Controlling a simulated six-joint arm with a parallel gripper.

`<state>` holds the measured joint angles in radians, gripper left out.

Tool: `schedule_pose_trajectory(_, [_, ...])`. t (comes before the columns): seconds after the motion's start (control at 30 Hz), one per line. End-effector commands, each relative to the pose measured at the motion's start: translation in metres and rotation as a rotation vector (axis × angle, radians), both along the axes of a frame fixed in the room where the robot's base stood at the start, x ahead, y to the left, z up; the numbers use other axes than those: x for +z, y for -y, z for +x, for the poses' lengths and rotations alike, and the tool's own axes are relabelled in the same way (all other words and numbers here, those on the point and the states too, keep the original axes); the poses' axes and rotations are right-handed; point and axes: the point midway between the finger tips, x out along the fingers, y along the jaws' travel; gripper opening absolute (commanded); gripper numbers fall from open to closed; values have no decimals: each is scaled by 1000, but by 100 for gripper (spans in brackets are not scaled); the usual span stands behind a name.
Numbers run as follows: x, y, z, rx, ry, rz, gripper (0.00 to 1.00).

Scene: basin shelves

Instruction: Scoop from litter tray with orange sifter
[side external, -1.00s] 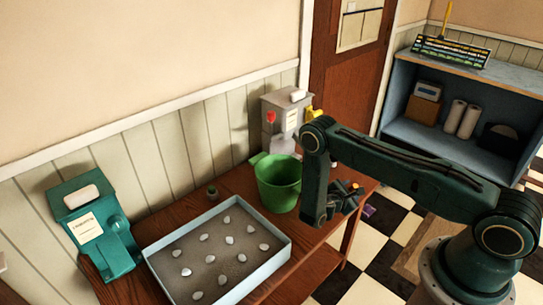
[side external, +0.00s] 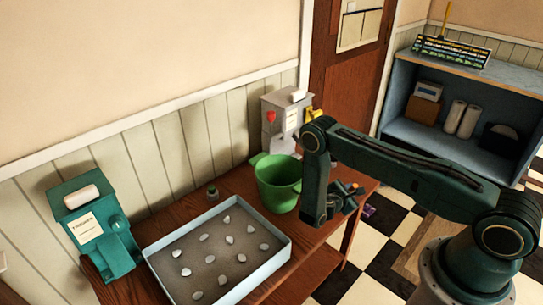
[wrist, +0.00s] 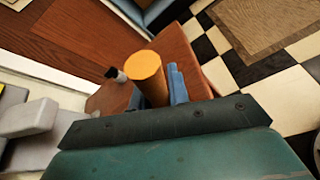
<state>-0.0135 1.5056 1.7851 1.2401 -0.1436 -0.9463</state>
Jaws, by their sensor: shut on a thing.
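The litter tray (side external: 283,262) is a pale blue, shallow box with grey litter and several whitish clumps, on the wooden table in the side view. My gripper (side external: 346,196) is at the table's right end, right of the green bucket and away from the tray, partly hidden by my forearm. It is shut on the orange sifter, of which a small orange part (side external: 355,186) shows there. In the wrist view the sifter's orange round handle (wrist: 146,68) stands out beyond the dark gripper body. The rest of the sifter is hidden.
A green bucket (side external: 277,184) stands between the tray and my gripper. A teal dispenser (side external: 97,232) is left of the tray, a grey dispenser (side external: 282,125) behind the bucket. A small jar (side external: 212,192) stands behind the tray. A blue shelf (side external: 395,130) is at the right.

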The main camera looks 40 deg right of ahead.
Motion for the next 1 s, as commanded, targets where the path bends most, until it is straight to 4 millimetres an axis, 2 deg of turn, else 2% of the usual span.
schedule_pose_trajectory(0.27, [5, 0, 1, 0, 2, 0, 0])
schedule_pose_trajectory(1.0, [55, 0, 1, 0, 2, 0, 0])
